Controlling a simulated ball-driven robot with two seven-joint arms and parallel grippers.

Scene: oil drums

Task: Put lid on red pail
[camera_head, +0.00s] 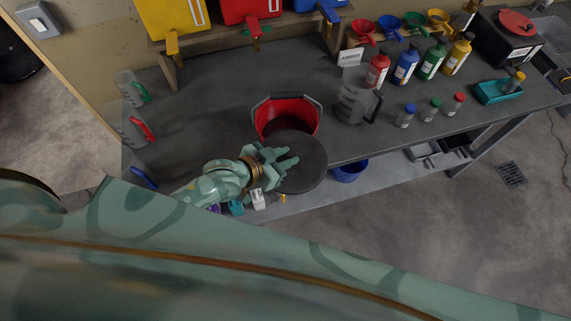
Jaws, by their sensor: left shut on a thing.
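The lid hides the near wall of the pail. I cannot tell whether the lid touches the pail. My right gripper is not in view.
A clear jug (356,97) stands right of the pail. Several coloured bottles (406,64), small capped bottles and funnels stand further right. Coloured drums (171,17) sit on a shelf behind.

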